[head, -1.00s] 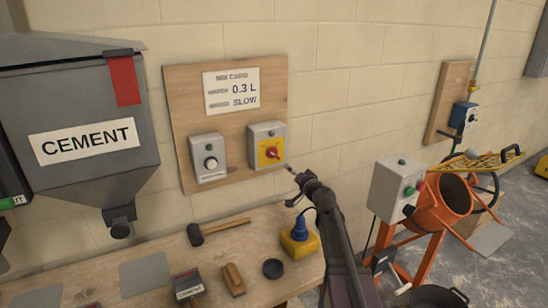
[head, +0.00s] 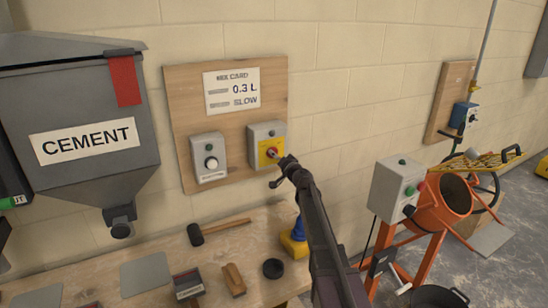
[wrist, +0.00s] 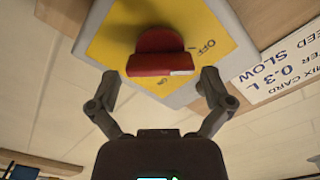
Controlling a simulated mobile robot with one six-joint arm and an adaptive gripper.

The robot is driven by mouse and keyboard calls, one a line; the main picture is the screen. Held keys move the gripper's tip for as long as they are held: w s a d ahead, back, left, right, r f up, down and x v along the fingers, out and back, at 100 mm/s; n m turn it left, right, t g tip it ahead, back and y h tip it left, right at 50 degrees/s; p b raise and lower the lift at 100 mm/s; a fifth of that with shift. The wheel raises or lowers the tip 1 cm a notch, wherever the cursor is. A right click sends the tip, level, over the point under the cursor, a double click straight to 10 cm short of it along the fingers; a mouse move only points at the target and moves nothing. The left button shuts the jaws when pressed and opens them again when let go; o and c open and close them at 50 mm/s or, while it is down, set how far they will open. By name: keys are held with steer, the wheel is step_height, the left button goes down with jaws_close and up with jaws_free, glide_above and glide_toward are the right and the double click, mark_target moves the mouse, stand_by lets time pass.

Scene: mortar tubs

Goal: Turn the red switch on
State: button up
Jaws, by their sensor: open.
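The red switch (wrist: 160,52) is a rotary knob on a yellow plate (wrist: 110,40), which is fixed to a grey box (head: 258,130) on the wooden wall board. In the head view the knob (head: 271,153) is partly covered by my gripper (head: 283,163). In the wrist view my gripper (wrist: 153,82) is open, with one finger on each side of the knob's near edge. I cannot tell whether the fingers touch it. The word OFF and part of another label show on the plate to the right of the knob.
A grey box with a white knob (head: 211,163) is to the left on the same board. The mix card (head: 232,91) hangs above, reading 0.3 L and SLOW. A workbench (head: 215,258) with tools lies below. An orange mixer (head: 445,205) with a grey control box (head: 397,185) stands to the right.

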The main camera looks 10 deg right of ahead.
steer(key=shift+w+a, duration=0.2)
steer(key=shift+w, duration=0.3)
steer(key=shift+c, duration=0.2)
steer(key=c, duration=0.8)
steer(key=shift+a, duration=0.25)
steer(key=shift+d, duration=0.15)
